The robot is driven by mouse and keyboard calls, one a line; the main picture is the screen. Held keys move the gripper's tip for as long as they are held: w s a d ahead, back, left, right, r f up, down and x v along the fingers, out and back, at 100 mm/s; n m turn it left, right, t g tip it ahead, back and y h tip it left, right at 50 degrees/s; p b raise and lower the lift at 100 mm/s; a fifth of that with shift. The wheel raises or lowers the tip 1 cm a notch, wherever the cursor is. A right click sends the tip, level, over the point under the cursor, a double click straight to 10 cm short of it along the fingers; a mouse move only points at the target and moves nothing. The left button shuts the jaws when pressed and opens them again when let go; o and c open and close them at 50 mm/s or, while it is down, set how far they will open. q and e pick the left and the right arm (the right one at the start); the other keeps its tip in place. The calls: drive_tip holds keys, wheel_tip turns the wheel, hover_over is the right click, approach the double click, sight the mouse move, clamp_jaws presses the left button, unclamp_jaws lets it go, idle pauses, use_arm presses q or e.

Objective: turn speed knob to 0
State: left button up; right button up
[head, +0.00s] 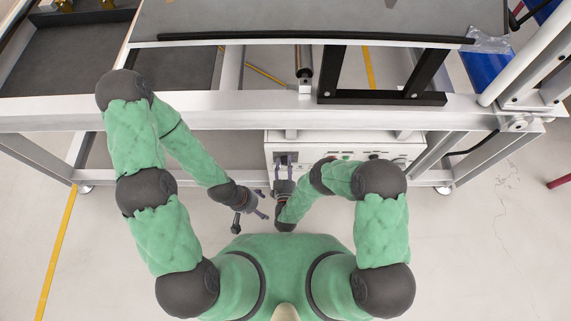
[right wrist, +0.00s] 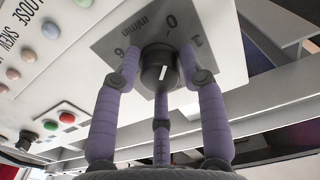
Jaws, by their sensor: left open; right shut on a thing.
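The speed knob (right wrist: 158,68) is a dark round knob with a short white mark, on a grey dial plate (right wrist: 110,43) in the right wrist view. The plate carries a 0, other digits and "m/min". The white mark tilts up and slightly right, roughly toward the 0; exact alignment is hard to tell. My right gripper (right wrist: 163,73) has its purple fingers around the knob, shut on it. In the head view, my right gripper (head: 285,164) is at the white control box (head: 347,151), and the knob cannot be made out. My left gripper (head: 262,204) is open and empty, lower left of the right one.
Coloured buttons (right wrist: 48,30) line the panel left of the dial. A red and green button pair (right wrist: 67,118) and another black knob (right wrist: 27,140) sit lower left. The machine's metal beam (head: 230,112) runs above the control box.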

drive_tip(key=o, duration=1.1)
drive_tip(key=shift+s+f, duration=0.25)
drive_tip(key=shift+f, duration=0.1)
drive_tip(key=shift+o, duration=0.2)
drive_tip(key=shift+w, duration=0.1)
drive_tip(key=shift+r, duration=0.1)
drive_tip(key=s, duration=0.7)
drive_tip(key=shift+s, duration=0.25)
drive_tip(key=shift+c, duration=0.2)
